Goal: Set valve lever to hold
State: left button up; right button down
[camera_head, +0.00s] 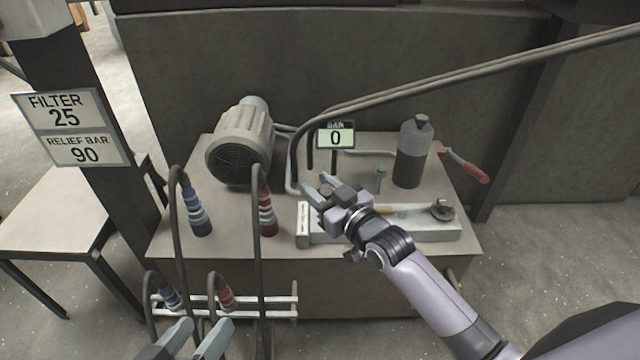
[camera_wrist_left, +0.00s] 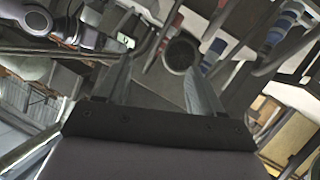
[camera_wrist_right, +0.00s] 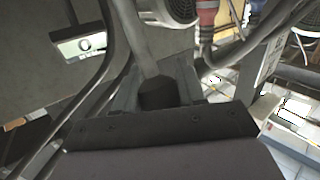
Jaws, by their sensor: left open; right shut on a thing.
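My right gripper (camera_head: 318,190) is over the bench, at the left part of a silver block (camera_head: 425,228). In the right wrist view, a grey rod with a dark end (camera_wrist_right: 158,92) lies between its fingers, and the gripper is shut on it. It looks like the valve lever; in the head view the gripper hides it, so I cannot read its position. My left gripper (camera_head: 190,340) is open and empty at the bottom of the head view, in front of the hose rack. Its two spread fingers (camera_wrist_left: 158,85) also show in the left wrist view.
On the bench (camera_head: 230,245) stand a motor (camera_head: 240,140), a dark-bodied bottle (camera_head: 410,155) and a display reading 0 BAR (camera_head: 335,136). A red-handled lever (camera_head: 470,168) sticks out right. Blue (camera_head: 198,212) and red (camera_head: 267,212) hose couplings are at left. A sign (camera_head: 70,128) reads FILTER 25, RELIEF BAR 90.

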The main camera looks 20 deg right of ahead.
pick_arm(q)
jog(key=shift+s+a+r+m+y+p, duration=0.25)
jog(key=shift+a+y+p, duration=0.25)
jog(key=shift+a+p, duration=0.4)
jog(key=shift+s+a+r+m+y+p, duration=0.15)
jog(key=shift+s+a+r+y+p, duration=0.15)
jog(key=shift+a+y+p, duration=0.35)
jog(key=shift+s+a+r+m+y+p, duration=0.2)
jog(key=shift+s+a+y+p, duration=0.15)
jog(key=shift+a+p, duration=0.7)
pick_arm(e)
jog(key=shift+w+d+r+m+g, duration=0.1)
jog(key=shift+w+d+m+g, duration=0.3)
jog(key=shift+w, duration=0.55)
jog(key=shift+w+d+r+m+g, duration=0.1)
jog(key=shift+w+d+m+g, duration=0.1)
jog(key=shift+w+g, duration=0.55)
jog(key=shift+w+d+r+m+g, duration=0.1)
jog(key=shift+w+d+m+g, duration=0.15)
jog(key=shift+w, duration=0.85)
pick_arm(q)
jog(key=shift+d, duration=0.1)
pick_arm(e)
jog(key=c, duration=0.7)
grip_release()
jog(key=shift+h, duration=0.3)
pick_arm(q)
jog(key=shift+w, duration=0.1)
jog(key=shift+r, duration=0.1)
